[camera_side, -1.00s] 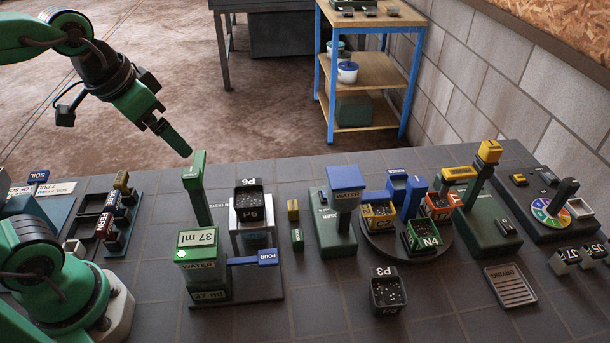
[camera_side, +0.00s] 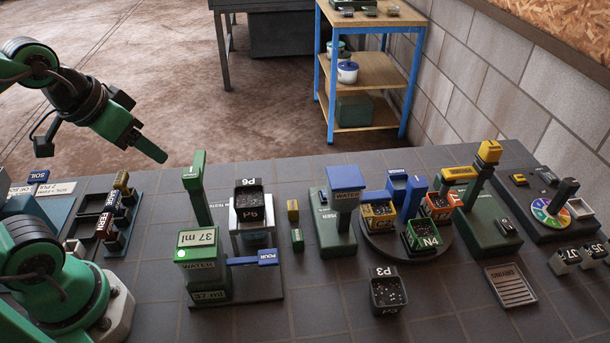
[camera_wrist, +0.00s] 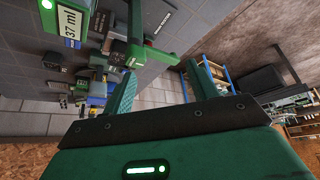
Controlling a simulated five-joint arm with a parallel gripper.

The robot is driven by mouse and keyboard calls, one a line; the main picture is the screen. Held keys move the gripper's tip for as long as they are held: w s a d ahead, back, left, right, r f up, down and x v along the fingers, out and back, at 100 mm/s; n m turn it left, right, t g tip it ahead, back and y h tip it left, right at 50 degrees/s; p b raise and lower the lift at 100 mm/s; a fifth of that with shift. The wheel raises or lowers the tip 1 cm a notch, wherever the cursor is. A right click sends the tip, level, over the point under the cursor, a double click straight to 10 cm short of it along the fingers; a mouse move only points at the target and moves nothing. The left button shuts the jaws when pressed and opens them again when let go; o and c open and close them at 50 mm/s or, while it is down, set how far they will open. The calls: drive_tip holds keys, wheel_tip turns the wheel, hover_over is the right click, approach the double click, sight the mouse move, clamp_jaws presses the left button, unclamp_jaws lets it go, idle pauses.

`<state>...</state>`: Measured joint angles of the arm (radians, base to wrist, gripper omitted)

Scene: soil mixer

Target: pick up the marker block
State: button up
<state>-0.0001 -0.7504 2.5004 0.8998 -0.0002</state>
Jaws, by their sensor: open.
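No block carries a readable marker label, so I cannot tell for sure which is the marker block. My gripper (camera_side: 162,156) is at the upper left, raised beyond the bench's back edge and well away from both blocks. In the wrist view my gripper (camera_wrist: 162,88) has its two green fingers spread, with nothing held between them. The small blocks cannot be made out clearly in the wrist view.
The green water dispenser (camera_side: 204,268) and its tall green post (camera_side: 198,195) stand between my gripper and the small blocks. Pot P3 (camera_side: 387,291) stands in front.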

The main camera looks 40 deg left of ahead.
drive_tip(key=shift+r, duration=0.1)
wheel_tip(320, 180, up, 5)
drive_tip(key=m+g, duration=0.6)
drive_tip(key=m, duration=0.3)
hover_over(297, 235)
wheel_tip(297, 235, down, 23)
drive_tip(key=shift+s+a+f, duration=0.1)
drive_tip(key=shift+f, duration=0.65)
drive_tip(key=shift+f, duration=2.6)
